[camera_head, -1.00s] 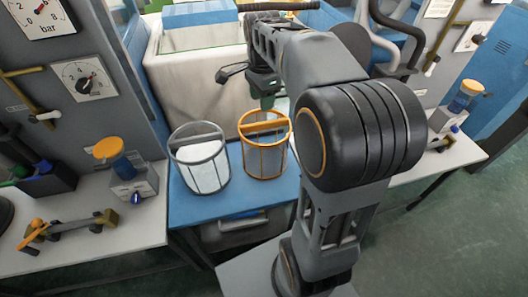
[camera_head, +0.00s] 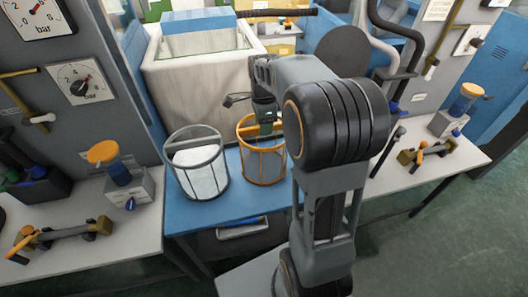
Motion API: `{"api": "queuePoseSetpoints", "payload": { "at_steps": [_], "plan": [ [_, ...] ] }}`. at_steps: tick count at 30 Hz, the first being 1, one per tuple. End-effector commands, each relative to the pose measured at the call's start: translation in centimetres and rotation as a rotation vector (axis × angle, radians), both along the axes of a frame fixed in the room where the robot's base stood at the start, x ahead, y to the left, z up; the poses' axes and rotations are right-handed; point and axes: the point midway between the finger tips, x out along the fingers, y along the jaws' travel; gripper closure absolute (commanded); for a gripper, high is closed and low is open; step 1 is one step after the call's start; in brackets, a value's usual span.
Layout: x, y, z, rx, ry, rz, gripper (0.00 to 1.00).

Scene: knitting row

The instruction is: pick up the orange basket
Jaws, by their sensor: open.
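The orange basket (camera_head: 264,166) stands upright on the blue table at its back right, next to a grey basket (camera_head: 181,182). It has an orange wire frame with a handle across the top. My gripper (camera_head: 264,122) is open and hangs at the basket's handle, pointing down. The fingertips are small and partly hidden behind the rim, so I cannot tell whether they touch the handle. My arm covers part of the basket's right side.
The grey basket, with white contents, stands close on the left. The blue table (camera_head: 236,204) is clear in front. A white bin (camera_head: 200,85) stands behind. A grey bench with a yellow-capped device (camera_head: 118,168) is at left, and another bench (camera_head: 460,165) at right.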

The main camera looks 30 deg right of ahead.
Motion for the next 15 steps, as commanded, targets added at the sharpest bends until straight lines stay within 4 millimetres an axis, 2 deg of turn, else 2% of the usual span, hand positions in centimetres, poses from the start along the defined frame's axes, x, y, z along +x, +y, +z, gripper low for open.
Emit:
{"api": "queuePoseSetpoints", "payload": {
  "at_steps": [1,6,15],
  "plan": [
    [-0.1,0.0,-1.0,0.001,0.004,0.000,0.54],
    [0.0,-0.1,-3.1,0.001,0.003,0.000,0.54],
    [0.0,0.0,-3.9,0.000,0.000,0.000,0.54]
  ]
}}
